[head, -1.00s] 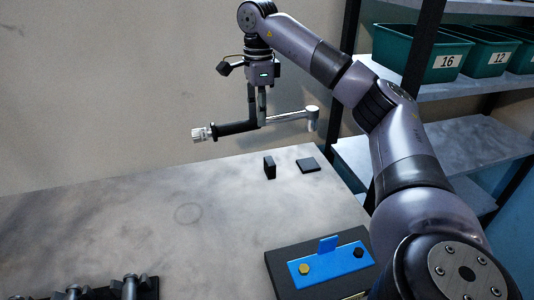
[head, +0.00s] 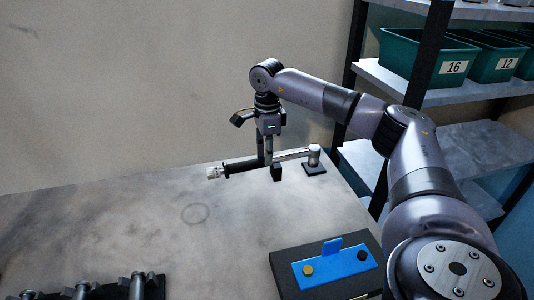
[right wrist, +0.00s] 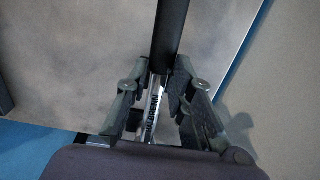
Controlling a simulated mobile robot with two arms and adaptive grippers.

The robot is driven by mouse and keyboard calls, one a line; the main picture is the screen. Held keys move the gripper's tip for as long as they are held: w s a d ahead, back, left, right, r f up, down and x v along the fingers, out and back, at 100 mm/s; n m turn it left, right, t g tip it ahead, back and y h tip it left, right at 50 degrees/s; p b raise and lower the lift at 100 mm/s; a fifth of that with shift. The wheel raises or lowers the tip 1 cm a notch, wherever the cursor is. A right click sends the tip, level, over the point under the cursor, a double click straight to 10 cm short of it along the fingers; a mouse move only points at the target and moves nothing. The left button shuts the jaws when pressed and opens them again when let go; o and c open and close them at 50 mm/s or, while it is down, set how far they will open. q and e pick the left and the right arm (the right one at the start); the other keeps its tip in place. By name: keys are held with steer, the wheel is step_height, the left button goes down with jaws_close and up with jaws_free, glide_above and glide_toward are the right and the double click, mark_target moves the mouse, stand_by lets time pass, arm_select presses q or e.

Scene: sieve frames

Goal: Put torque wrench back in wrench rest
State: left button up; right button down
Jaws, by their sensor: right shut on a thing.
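The torque wrench (head: 242,165) has a black handle, a silver shaft and a round silver head. It lies roughly level, handle end to the left. My right gripper (head: 265,160) points down and is shut on the wrench between handle and head. In the right wrist view the wrench's dark handle (right wrist: 170,35) and lettered shaft run between the fingers of this gripper (right wrist: 157,92). The wrench rest is a small black upright block (head: 277,173) and a flat black pad (head: 315,170). The wrench head is over the pad and the shaft at the block's top; contact cannot be told. My left gripper is not in view.
A dark tray with a blue panel (head: 335,268) sits at the front right of the grey table (head: 130,235). Several metal-topped items in a black rack (head: 150,290) stand front left. A shelf (head: 470,150) with green bins (head: 425,58) stands right. The table's middle is clear.

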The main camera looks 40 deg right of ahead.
steer(key=c, duration=1.8)
jaws_free()
steer(key=shift+s+a+f, duration=0.1)
steer(key=shift+s+f, duration=0.05)
steer(key=shift+f, duration=0.4)
steer(key=shift+o, duration=2)
steer(key=shift+r, duration=0.1)
